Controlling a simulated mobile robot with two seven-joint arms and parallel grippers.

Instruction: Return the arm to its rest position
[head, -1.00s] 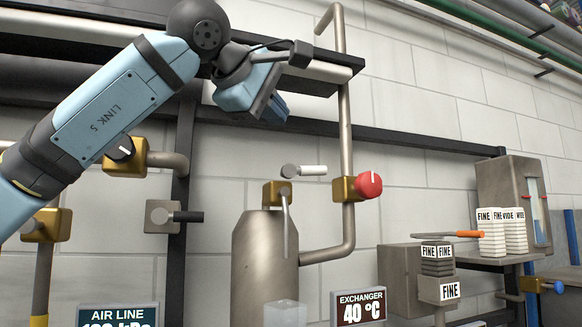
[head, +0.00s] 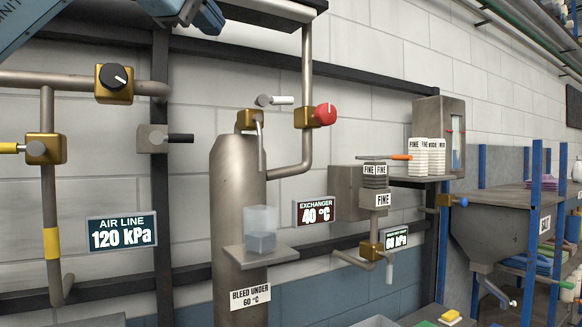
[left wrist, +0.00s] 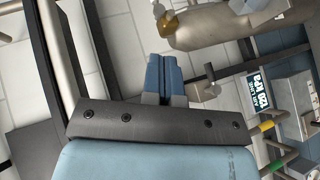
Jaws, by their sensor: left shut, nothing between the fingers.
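My left gripper (head: 208,16) shows at the top left edge of the head view, partly cut off by the frame. Its blue fingers also show in the left wrist view (left wrist: 164,72), pressed together with nothing between them. It is in the air, apart from the wall pipes. Most of my left arm is outside the head view; a blue link shows in the upper left corner. My right gripper is in neither view.
Below the gripper stand a grey metal cylinder (head: 238,190) and a small shelf with a clear beaker (head: 261,230). A red knob (head: 325,114) and a black knob (head: 115,77) sit on pipes. White blocks (head: 429,157) stand on a ledge at right.

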